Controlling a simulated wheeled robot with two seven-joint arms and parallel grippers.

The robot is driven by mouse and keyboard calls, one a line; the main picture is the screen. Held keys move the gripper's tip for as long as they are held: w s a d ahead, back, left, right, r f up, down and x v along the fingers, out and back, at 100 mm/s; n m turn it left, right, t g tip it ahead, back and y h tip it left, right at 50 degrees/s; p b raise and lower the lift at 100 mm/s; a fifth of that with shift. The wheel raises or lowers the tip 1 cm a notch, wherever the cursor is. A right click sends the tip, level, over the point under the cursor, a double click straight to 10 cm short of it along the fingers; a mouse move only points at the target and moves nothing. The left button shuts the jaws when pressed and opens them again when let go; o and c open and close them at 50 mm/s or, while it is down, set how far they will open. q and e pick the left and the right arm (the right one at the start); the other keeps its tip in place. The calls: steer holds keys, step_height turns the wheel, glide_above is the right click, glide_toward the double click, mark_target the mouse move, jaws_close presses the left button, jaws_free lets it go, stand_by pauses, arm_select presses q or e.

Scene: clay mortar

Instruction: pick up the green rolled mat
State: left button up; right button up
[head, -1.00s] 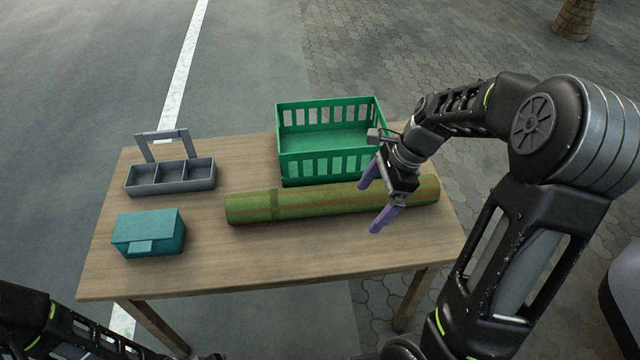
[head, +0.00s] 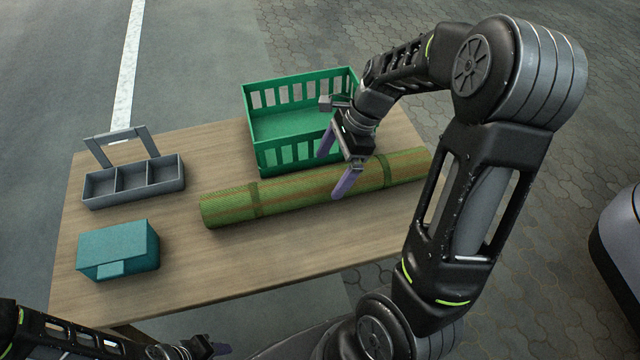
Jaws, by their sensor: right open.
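The green rolled mat (head: 290,195) lies lengthwise across the table, with darker bands around it and its left end facing me. My right gripper (head: 334,174) is open above the mat, right of its middle, with one purple finger on the far side and one over the near side. The fingers and wrist hide a small part of the mat. I cannot tell whether the fingers touch it.
A green slotted crate (head: 285,158) stands right behind the mat, close to my right gripper. A grey compartment caddy (head: 135,184) with a raised handle and a teal box (head: 118,250) stand at the left. The wooden table (head: 235,262) is clear in front of the mat.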

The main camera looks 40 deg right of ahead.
mark_target(321, 187)
steer(key=shift+a+f, duration=0.3)
steer(key=shift+f, duration=0.3)
steer(key=shift+w, duration=0.1)
steer(key=b+x, duration=0.1)
steer(key=x, duration=0.4)
steer(key=shift+f, duration=0.15)
jaws_close()
stand_by(1.1)
step_height(321, 187, up, 10)
steer(key=shift+r+p, duration=0.1)
steer(key=shift+p, duration=1.05)
